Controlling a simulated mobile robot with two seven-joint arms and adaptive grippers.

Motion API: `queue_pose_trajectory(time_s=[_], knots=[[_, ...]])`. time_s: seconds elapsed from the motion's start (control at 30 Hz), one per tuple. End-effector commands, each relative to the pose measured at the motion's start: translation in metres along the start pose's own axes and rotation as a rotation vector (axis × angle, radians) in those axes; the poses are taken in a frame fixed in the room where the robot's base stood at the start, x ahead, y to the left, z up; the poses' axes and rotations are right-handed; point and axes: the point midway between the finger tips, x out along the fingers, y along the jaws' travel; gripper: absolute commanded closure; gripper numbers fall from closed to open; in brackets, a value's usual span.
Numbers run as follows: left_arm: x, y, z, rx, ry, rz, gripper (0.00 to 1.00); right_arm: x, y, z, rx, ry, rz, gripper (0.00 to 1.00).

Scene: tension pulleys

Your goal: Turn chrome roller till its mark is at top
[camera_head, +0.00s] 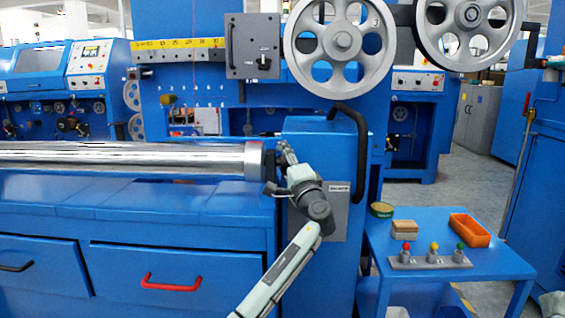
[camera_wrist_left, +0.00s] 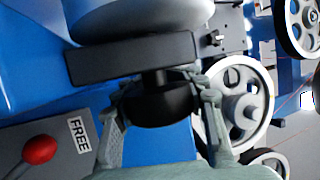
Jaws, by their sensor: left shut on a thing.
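The chrome roller (camera_head: 130,158) lies horizontally across the left of the head view, with a wider collar (camera_head: 255,161) at its right end. In the left wrist view the roller's end (camera_wrist_left: 140,15) shows at the top, with a dark crank bar (camera_wrist_left: 130,57) across it. A black knob (camera_wrist_left: 160,105) sticks out from the bar. My left gripper (camera_head: 286,156) is at the roller's right end. In the wrist view its fingers (camera_wrist_left: 163,93) are shut around the knob, one on each side. I cannot make out a mark on the roller.
A blue machine housing with a black handle (camera_head: 355,150) stands right behind my left arm. A red knob (camera_wrist_left: 40,149) beside a FREE label is near the gripper. Large pulleys (camera_head: 340,42) hang above.

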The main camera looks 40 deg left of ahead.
Motion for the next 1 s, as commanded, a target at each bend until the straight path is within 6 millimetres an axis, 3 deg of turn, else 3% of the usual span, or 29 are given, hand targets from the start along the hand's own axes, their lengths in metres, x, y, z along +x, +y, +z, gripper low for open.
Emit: queue_pose_trajectory(time_s=[0.3, 0.33, 0.47, 0.8, 1.0], knots=[[0.0, 0.0, 0.0, 0.001, 0.001, -0.002, 0.92, 0.0, -0.001, -0.003, 0.002, 0.016, 0.0, 0.47], [-0.001, 0.0, 0.0, 0.001, 0.001, -0.002, 0.62, 0.0, -0.001, -0.003, 0.002, 0.016, 0.0, 0.47], [-0.001, 0.0, 0.0, 0.001, 0.0, -0.001, 0.47, 0.0, 0.0, -0.003, 0.002, 0.015, 0.0, 0.47], [-0.004, 0.001, 0.0, 0.0, 0.001, 0.0, 0.47, 0.0, 0.0, -0.002, 0.002, 0.012, 0.0, 0.47], [-0.032, 0.001, -0.001, -0.002, 0.002, 0.002, 0.47, 0.0, 0.0, -0.002, 0.002, 0.012, 0.0, 0.47]])
